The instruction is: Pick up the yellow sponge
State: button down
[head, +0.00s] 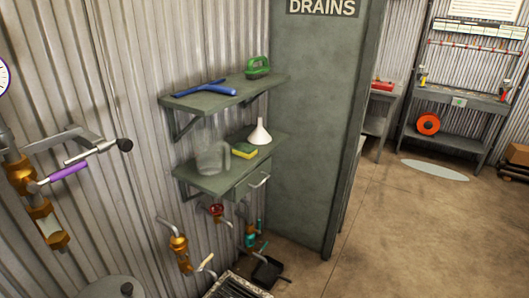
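The yellow sponge (244,151), with a green layer, lies on the lower green wall shelf (208,183). A clear jug (212,157) stands to its left, with a small gap or near contact that I cannot tell. A white funnel (260,134) stands upright behind and to the right of the sponge. The sponge's upper face is in plain sight. My gripper does not show in this view.
An upper shelf (215,101) above holds a blue squeegee-like tool (205,89) and a green brush-like object (258,67). A grey drains cabinet (312,130) stands right of the shelves. Pipes and valves (45,200) project from the left wall. Open floor (420,230) lies to the right.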

aim_at(241, 149)
jog(key=k, duration=1.05)
jog(key=z, duration=0.9)
jog(key=i, duration=1.6)
jog(key=z, duration=0.25)
jog(key=i, duration=1.25)
jog(key=u, duration=1)
jog(key=i, duration=1.05)
jog(key=u, duration=0.7)
jog(key=k, duration=0.7)
